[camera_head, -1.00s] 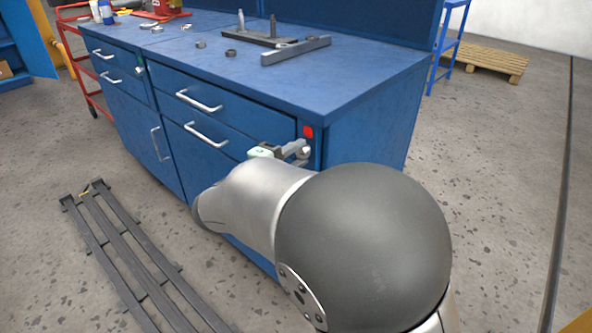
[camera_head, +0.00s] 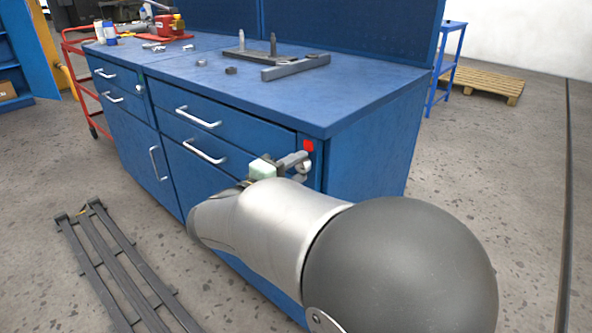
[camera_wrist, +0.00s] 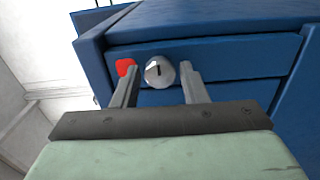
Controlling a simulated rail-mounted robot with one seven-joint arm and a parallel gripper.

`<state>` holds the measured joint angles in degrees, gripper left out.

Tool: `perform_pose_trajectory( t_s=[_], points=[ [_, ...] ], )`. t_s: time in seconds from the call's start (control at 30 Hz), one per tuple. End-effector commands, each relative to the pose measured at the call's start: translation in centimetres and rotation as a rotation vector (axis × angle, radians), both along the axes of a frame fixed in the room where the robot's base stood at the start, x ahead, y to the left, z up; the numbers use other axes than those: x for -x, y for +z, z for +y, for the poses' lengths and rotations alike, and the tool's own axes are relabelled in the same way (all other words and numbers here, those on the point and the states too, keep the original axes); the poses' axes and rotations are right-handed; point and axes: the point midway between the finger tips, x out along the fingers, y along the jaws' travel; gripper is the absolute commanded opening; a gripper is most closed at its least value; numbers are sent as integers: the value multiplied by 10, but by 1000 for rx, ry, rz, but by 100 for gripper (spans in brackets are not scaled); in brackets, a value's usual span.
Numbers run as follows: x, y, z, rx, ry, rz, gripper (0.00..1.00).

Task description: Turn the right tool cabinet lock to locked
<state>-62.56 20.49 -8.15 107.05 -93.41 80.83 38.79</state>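The right cabinet lock (camera_wrist: 159,71) is a round silver knob with a dark slot, at the upper corner of the blue cabinet front. A red marker (camera_wrist: 125,67) sits beside it; the marker also shows in the head view (camera_head: 308,146). My gripper (camera_wrist: 158,68) is open, with one grey finger on each side of the lock in the wrist view. The left fingertip partly overlaps the red marker. I cannot tell whether the fingers touch the knob or how far they reach. In the head view my gripper (camera_head: 293,162) is at the lock, and my arm hides the cabinet front below.
The blue workbench (camera_head: 230,110) has drawers with silver handles (camera_head: 198,117) left of the lock. A second lock (camera_head: 138,87) is on its left part. Metal parts (camera_head: 297,66) lie on top. Dark rails (camera_head: 110,260) lie on the floor.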

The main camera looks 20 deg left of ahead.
Motion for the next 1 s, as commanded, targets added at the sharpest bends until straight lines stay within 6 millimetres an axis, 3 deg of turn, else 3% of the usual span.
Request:
perform_pose_trajectory(
  t_s=[0.33, 0.47, 1.0],
  points=[
    [1, 0, 0, 1, 0, 0, 51],
    [11, 1, 6, 2, 2, 1, 51],
    [121, 2, 59, 2, 4, 1, 51]
  ],
)
